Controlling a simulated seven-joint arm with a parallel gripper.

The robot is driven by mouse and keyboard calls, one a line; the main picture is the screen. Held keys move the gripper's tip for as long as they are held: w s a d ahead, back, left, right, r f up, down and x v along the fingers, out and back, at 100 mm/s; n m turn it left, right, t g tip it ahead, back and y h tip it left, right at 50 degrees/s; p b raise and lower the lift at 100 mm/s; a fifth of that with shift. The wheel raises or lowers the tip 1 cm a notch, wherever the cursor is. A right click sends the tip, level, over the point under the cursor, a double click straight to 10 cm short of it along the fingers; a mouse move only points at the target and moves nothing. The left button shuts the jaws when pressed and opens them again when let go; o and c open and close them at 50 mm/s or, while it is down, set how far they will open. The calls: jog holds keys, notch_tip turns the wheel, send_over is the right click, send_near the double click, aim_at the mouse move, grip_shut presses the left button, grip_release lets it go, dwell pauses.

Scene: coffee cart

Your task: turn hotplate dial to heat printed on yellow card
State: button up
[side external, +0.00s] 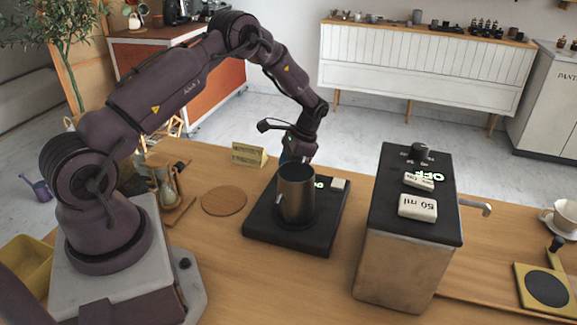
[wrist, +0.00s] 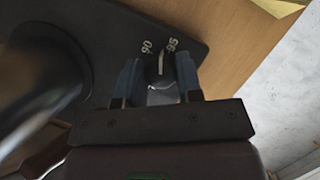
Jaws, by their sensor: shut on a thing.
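The hotplate (side external: 325,244) is a black slab on the wooden table, with a metal pitcher (side external: 296,194) upright on it. My gripper (side external: 291,160) reaches down behind the pitcher, which hides the fingertips and the dial in the side view. In the wrist view my gripper (wrist: 158,78) has its two blue fingers shut on the dark dial (wrist: 159,72) at the hotplate's edge. The dial's white line points between the printed 90 and 95. The yellow card (side external: 247,155) stands behind the hotplate; its print is too small to read.
A dark-topped box (side external: 405,260) with a 50 ml button and an OFF display stands right of the hotplate. A round wooden coaster (side external: 223,201) lies to the left. A yellow-framed scale (side external: 545,287) and a white cup (side external: 562,217) are at the far right.

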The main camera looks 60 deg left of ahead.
jog(key=shift+w+m, duration=0.1)
jog(key=shift+m, duration=0.5)
jog(key=o, duration=0.9)
jog(key=v, duration=1.3)
jog(key=shift+d, duration=0.2)
